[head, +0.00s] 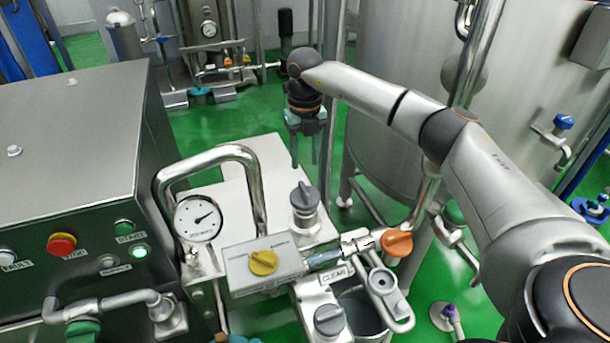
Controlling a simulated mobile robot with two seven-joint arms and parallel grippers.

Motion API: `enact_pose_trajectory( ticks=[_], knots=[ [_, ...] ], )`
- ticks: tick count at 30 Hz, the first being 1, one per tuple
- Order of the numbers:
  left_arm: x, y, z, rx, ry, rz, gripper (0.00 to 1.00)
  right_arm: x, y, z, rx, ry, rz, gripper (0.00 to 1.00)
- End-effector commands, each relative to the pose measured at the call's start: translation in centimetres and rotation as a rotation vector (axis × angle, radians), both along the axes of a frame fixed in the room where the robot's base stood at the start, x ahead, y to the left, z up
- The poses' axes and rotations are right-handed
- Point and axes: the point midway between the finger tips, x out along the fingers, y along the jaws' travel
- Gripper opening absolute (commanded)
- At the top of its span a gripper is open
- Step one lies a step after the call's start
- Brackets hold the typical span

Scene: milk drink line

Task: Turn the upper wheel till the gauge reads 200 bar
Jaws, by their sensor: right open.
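The upper wheel (304,199) is a dark grey knob on a round metal stem, standing on the pale machine block. A similar lower wheel (328,320) sits nearer the bottom edge. The round white gauge (199,218) is left of the upper wheel, below a bent steel pipe. Its dark needle points right and slightly up; the scale figures are too small to read. My right gripper (311,160) hangs fingers down above and behind the upper wheel, open and empty, apart from it. My left gripper is not in view.
A yellow knob (263,262) on a metal box and an orange handle (397,243) lie in front of the upper wheel. The bent steel pipe (252,158) rises to its left. A control cabinet with a red button (62,244) stands left; a large tank (400,50) stands behind.

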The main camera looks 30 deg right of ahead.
Motion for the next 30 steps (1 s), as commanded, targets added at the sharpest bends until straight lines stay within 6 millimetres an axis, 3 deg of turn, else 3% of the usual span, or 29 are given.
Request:
enact_pose_trajectory(
  ticks=[3,9,30],
  knots=[
    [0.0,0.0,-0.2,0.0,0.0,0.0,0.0,0.0,0.0,1.8,0.0,-0.002,0.0,0.46],
    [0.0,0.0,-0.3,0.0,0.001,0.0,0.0,0.0,0.0,3.0,0.0,0.0,0.0,0.46],
    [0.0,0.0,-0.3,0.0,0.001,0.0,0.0,0.0,0.0,3.0,0.0,0.0,0.0,0.46]
  ],
)
